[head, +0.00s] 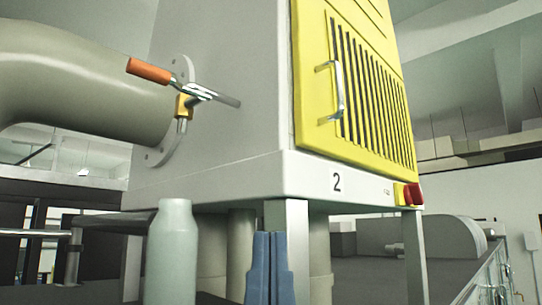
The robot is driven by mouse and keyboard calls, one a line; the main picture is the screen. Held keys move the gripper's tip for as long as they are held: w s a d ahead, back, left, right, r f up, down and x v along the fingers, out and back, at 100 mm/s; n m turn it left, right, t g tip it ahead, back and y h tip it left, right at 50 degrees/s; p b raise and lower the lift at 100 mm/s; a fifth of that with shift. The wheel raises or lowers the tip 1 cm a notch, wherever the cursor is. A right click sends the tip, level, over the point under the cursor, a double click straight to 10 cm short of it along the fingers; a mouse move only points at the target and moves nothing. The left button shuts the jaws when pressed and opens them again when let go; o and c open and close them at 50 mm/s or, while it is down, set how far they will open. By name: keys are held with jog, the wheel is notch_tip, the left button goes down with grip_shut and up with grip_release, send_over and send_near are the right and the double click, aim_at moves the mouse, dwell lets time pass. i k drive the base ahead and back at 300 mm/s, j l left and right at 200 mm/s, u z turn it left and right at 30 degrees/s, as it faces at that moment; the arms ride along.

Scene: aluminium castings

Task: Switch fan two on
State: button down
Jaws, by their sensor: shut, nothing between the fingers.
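A pale grey cabinet (229,130) marked "2" (337,183) stands ahead, with a yellow louvred door (318,60) on its front. A small yellow box (401,194) with a red button or knob (413,194) sits at the cabinet's lower right corner. A lever with an orange grip (149,70) is on the left side by the pipe flange, tilted down to the right. My gripper (272,235), with blue fingers, is at the bottom centre, shut and empty, pointing up. It appears below the cabinet's lower edge, apart from the red button and the lever.
A thick beige pipe (80,85) joins the cabinet's left side. A pale green bottle-shaped cylinder (172,255) stands left of my gripper. A grey cabinet leg (415,257) stands below the red button. The door has a metal handle (340,90). A railing (485,275) runs at the lower right.

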aim_at(412, 194)
jog(key=i+l+z, duration=0.1)
jog(key=i+l, duration=0.2)
jog(key=l, duration=0.15)
jog(key=i+l, duration=0.15)
jog(key=l, duration=0.15)
jog(key=i+l+u, duration=0.1)
jog(key=l, duration=0.2)
jog(key=i+l, duration=0.25)
jog(key=i+l+u, duration=0.1)
jog(key=l+u, duration=0.15)
jog(key=u, duration=0.2)
jog(key=l+u, duration=0.3)
jog(key=u, duration=0.15)
jog(key=l+u, duration=0.3)
jog(key=u, duration=0.15)
